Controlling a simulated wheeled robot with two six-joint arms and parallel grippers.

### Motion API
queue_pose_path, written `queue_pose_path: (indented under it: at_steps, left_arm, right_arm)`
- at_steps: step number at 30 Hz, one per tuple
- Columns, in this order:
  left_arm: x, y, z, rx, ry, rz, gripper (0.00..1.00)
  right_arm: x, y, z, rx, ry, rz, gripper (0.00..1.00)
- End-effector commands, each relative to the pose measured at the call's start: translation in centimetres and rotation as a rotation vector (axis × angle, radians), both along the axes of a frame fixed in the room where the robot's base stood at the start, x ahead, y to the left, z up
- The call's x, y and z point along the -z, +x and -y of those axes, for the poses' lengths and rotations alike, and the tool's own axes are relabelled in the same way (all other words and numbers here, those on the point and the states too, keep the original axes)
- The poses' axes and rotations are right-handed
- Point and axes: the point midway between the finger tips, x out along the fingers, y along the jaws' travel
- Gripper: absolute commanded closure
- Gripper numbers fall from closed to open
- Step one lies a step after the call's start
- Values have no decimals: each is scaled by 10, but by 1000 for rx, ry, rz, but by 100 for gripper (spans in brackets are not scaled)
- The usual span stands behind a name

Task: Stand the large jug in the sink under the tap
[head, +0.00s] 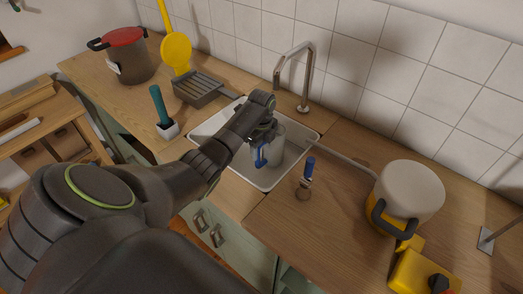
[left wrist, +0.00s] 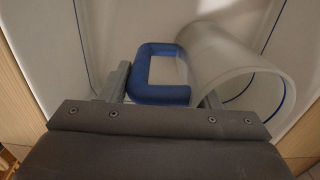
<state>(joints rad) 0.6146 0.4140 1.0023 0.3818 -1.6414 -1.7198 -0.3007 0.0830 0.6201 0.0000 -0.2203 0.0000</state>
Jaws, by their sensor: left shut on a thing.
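The large jug (head: 275,146) is a clear, pale cylinder with a blue handle (head: 261,157). My left gripper (head: 264,138) is shut on the handle. In the left wrist view, the gripper (left wrist: 162,88) has a finger on each side of the blue handle (left wrist: 155,52), with the jug's open rim (left wrist: 285,95) at right. My right gripper is not in view.
The tiled wall rises behind.

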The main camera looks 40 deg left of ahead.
Motion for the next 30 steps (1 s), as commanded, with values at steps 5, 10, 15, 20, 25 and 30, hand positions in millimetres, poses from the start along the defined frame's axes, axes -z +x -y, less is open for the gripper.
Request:
queue_pose_path:
  at_steps: [5,10,15,20,25,30]
  left_arm:
    - [11,-2,2,2,-2,-2,86]
    - [11,-2,2,2,-1,-1,86]
    - [15,-2,2,2,-2,-2,86]
    - [15,-2,2,1,-2,-3,24]
    - [14,-2,2,1,-2,-3,21]
    - [11,-2,2,2,-1,-2,21]
  right_arm:
    - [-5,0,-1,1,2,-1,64]
    - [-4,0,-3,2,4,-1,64]
    - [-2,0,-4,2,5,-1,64]
    - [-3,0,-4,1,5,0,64]
    - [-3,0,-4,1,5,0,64]
    - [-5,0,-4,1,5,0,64]
